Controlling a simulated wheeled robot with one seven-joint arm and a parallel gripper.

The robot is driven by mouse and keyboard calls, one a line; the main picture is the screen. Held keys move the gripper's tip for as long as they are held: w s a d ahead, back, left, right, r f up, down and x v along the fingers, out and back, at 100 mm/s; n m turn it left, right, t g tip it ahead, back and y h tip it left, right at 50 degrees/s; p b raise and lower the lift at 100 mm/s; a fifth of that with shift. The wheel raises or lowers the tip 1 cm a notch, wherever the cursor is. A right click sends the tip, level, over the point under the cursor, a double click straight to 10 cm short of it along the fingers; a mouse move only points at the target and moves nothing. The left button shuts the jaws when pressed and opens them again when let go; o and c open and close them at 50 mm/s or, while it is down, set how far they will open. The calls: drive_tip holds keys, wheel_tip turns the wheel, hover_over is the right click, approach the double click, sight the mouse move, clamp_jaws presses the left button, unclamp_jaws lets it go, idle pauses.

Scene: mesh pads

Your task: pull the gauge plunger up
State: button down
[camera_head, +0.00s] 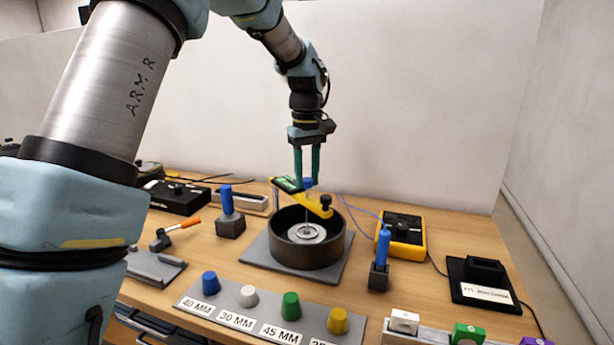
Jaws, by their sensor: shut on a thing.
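The gauge (300,196) has a yellow bridge arm with a green part at its left end and a black knob at its right end. It spans the top of a dark round pot (329,242). A blue plunger top (308,183) stands up at the middle of the bridge, with a thin rod below it going down toward a light metal disc (306,233) inside the pot. My gripper (308,179) points straight down from above, its two green fingers shut on the blue plunger top. The fingers partly cover the plunger top.
A blue-handled tool in a grey block (230,222) stands left of the pot, another (379,274) to the right. A yellow meter (407,240) is behind that one. Coloured plugs on a labelled rack (262,314) stand in front. A black stand (484,287) is far right.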

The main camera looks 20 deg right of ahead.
idle(0.8)
wheel_tip(320, 180, up, 5)
drive_tip(key=p, duration=0.3)
drive_tip(key=shift+r+p, duration=0.15)
drive_tip(key=shift+p, duration=0.2)
drive_tip(key=shift+d, duration=0.1)
drive_tip(key=c, duration=0.8)
unclamp_jaws()
drive_tip(key=shift+c, duration=0.2)
drive_tip(key=o, duration=0.3)
wheel_tip(320, 180, up, 11)
drive_tip(key=shift+f+b, duration=0.15)
drive_tip(key=shift+b, duration=1.1)
